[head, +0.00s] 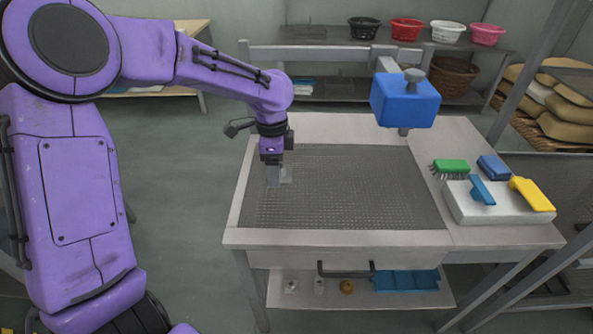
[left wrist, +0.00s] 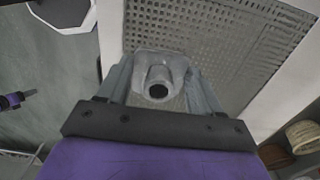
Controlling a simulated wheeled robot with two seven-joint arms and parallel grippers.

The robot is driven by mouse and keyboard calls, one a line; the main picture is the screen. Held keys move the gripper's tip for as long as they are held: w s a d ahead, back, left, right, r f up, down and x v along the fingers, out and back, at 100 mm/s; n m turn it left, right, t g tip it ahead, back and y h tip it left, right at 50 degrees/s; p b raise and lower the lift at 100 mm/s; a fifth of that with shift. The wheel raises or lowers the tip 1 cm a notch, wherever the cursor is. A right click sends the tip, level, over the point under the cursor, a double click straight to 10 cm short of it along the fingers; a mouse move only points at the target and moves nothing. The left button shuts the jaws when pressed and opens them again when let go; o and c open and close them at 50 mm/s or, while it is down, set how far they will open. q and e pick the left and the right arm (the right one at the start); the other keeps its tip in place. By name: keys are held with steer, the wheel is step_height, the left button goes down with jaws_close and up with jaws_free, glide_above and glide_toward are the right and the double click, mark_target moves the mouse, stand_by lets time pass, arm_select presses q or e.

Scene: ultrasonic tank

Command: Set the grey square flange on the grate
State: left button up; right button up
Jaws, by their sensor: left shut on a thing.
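The grey square flange shows in the left wrist view (left wrist: 158,72) between the fingers, with its round dark bore facing the camera. The grate (head: 350,190) is a dark mesh set in the pale tank top. It also shows in the left wrist view (left wrist: 215,35). The gripper and flange are over the left part of the grate. I cannot tell whether the flange touches the mesh. My right gripper is not in view.
A blue box-shaped head (head: 405,100) stands at the grate's back right. A handle (head: 345,270) and a blue tray (head: 406,281) are below the front edge. The grate's middle is clear.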

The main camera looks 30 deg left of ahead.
arm_select(q)
steer(key=w+a+f+p, duration=0.1)
steer(key=w+f, duration=0.1)
steer(key=w, duration=0.1)
steer(key=w+a+f, duration=0.1)
steer(key=w+f, duration=0.2)
steer(key=w, duration=0.1)
steer(key=w+a+f+p, duration=0.1)
steer(key=w+f, duration=0.2)
steer(key=shift+w+f+p, duration=0.1)
steer(key=shift+w+p, duration=0.2)
steer(key=shift+w, duration=0.05)
step_height(320, 180, down, 3)
steer(key=shift+w+a+f+p, duration=0.1)
steer(key=shift+a+p, duration=0.05)
steer(key=shift+p, duration=0.65)
steer(key=shift+f, duration=0.3)
steer(key=shift+f, duration=0.1)
steer(key=o, duration=1.1)
steer(key=shift+o, duration=0.2)
step_height(320, 180, up, 12)
steer(key=b, duration=0.2)
steer(key=shift+r+b, duration=0.2)
steer(key=shift+b, duration=0.1)
